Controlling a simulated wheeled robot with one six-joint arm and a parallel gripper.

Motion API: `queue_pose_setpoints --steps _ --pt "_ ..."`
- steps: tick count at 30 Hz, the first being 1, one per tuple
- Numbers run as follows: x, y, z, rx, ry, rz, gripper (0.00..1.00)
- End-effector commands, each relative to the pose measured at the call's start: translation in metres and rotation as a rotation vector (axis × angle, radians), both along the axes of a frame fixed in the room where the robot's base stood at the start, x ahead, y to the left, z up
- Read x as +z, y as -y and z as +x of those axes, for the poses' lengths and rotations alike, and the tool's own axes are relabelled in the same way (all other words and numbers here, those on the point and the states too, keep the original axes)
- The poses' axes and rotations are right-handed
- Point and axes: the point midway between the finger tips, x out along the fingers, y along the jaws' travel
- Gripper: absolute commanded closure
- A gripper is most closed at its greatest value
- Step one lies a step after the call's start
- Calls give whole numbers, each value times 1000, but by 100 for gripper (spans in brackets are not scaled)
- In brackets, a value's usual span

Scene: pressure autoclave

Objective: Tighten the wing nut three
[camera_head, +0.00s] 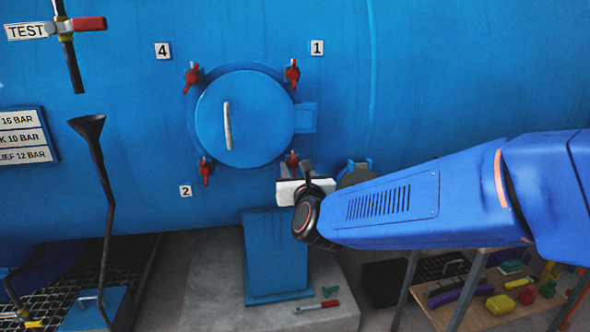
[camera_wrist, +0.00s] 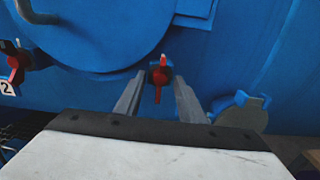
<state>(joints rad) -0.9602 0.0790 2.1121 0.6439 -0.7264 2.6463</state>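The round blue hatch (camera_head: 240,120) has a red wing nut at each of its four corners. The lower-right wing nut (camera_head: 292,160) has no readable number in the head view; the labels seen are 1, 2 and 4. In the wrist view this red wing nut (camera_wrist: 160,78) stands roughly upright between the fingertips. My gripper (camera_head: 304,172) is at the hatch's lower right. In the wrist view my gripper (camera_wrist: 160,88) is open, one finger on each side of the nut with gaps. I cannot tell whether the tips reach around it.
A blue pedestal (camera_head: 275,255) stands below the hatch. A round grey-green fitting (camera_head: 355,174) sits just right of my gripper, also seen in the wrist view (camera_wrist: 242,112). A red-handled tool (camera_head: 317,306) lies on the concrete. A shelf (camera_head: 490,315) with small items stands lower right.

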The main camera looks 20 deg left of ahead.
Motion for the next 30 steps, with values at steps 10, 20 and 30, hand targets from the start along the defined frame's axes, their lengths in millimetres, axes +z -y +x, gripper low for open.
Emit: queue_pose_setpoints --steps 10,20,30 --pt "2 11 -19 2 2 0 64" --pt "1 44 -73 3 2 1 64" --pt "1 77 -126 3 1 1 64"
